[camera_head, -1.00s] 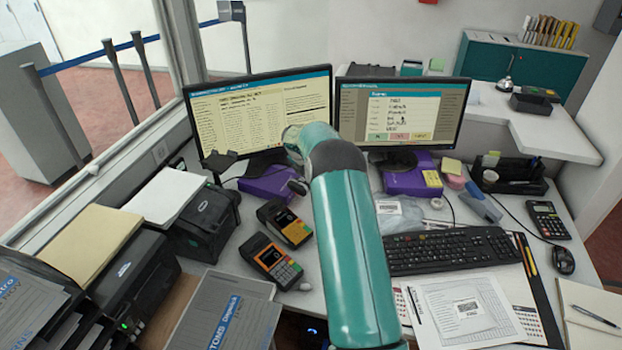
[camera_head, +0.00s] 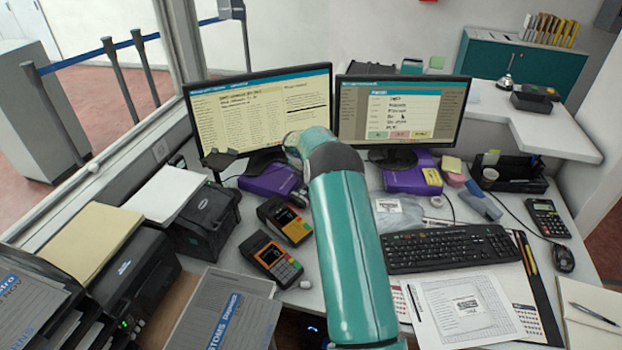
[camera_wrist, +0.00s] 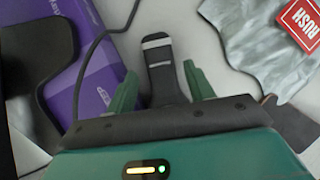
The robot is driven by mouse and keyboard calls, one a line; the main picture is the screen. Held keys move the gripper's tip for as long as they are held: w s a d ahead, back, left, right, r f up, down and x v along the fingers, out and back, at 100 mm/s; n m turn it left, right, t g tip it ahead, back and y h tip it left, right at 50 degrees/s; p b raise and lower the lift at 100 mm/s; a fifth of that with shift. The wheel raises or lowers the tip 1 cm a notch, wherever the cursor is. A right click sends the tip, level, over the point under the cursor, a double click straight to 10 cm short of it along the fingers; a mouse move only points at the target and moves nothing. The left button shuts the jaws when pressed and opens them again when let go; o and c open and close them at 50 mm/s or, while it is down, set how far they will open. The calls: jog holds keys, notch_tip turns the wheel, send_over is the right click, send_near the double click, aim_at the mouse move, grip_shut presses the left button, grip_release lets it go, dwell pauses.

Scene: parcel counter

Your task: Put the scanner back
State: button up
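In the wrist view my gripper (camera_wrist: 161,68) has its two green fingers apart. A dark elongated object with pale bands (camera_wrist: 158,58), seemingly the scanner, lies between them. Light counter shows between it and the fingertips, so it does not look clamped. Its near end is hidden behind my gripper body. In the head view my arm hides most of the gripper and this object; only a small dark part shows left of the arm. A black stand-like piece (camera_head: 219,159) rises before the left monitor; I cannot tell whether it is the scanner's holder.
Purple boxes (camera_head: 270,181) stand under the monitors. In the wrist view a cable (camera_wrist: 104,35) runs left of the fingers and a grey bag with a RUSH label (camera_wrist: 268,45) lies right. Card terminals (camera_head: 272,259) and a keyboard (camera_head: 450,248) flank my arm.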

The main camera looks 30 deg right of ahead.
jog(key=shift+o, duration=0.3)
jog(key=shift+r, duration=0.1)
jog(key=shift+r, duration=0.25)
jog(key=s+a+r+m, duration=0.15)
jog(key=a+r, duration=0.25)
jog(key=r, duration=0.4)
jog(key=s+a+r+m+t, duration=0.1)
jog(key=s+a+r, duration=0.2)
jog(key=a+r, duration=0.3)
jog(key=s+a+r+m, duration=0.2)
jog(key=a+r, duration=0.1)
jog(key=r, duration=0.6)
jog(key=s+a+r+m+y, duration=0.1)
jog(key=s+a+r+m, duration=0.4)
jog(key=s+a+r, duration=0.3)
jog(key=s+a+m+t+y, duration=0.1)
jog(key=s+a+m, duration=0.3)
jog(key=s, duration=0.5)
jog(key=s+a+m+t+y, duration=0.1)
jog(key=s+a+m, duration=0.3)
jog(key=s, duration=0.5)
jog(key=s+a+f+m+t+y, duration=0.1)
jog(key=s+a+m, duration=0.3)
jog(key=s, duration=0.5)
jog(key=shift+a, duration=0.45)
